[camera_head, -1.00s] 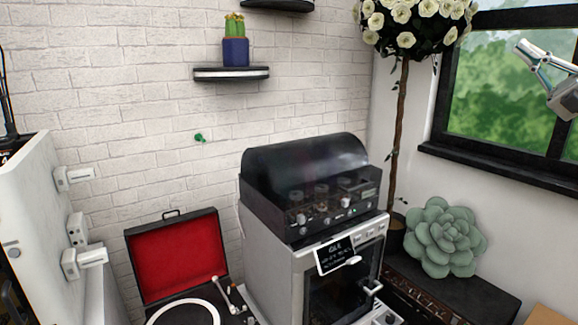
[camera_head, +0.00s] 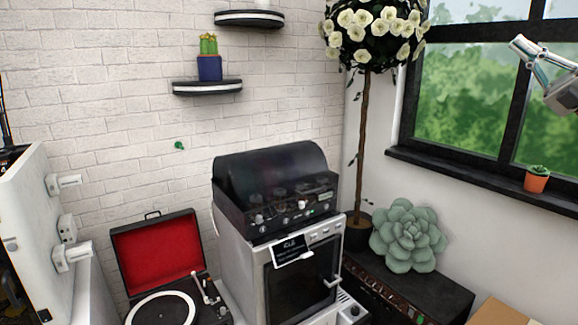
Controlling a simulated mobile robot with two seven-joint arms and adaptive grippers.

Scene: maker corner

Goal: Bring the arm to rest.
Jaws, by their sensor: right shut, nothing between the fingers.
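My right gripper (camera_head: 519,44) shows at the upper right, in front of the window. It is raised in the air, with its fingers toward the upper left. It is shut with nothing between its fingers and touches nothing that I can see. The rest of the right arm is cut off by the right edge of the picture. My left gripper is not in view.
A white oven (camera_head: 240,262) carries a dark-lidded tape machine (camera_head: 262,183). A record player (camera_head: 160,260) stands left of it, a succulent (camera_head: 408,238) right. A potted cactus (camera_head: 208,68) is on a wall shelf (camera_head: 207,88). A small potted plant (camera_head: 536,182) is on the windowsill.

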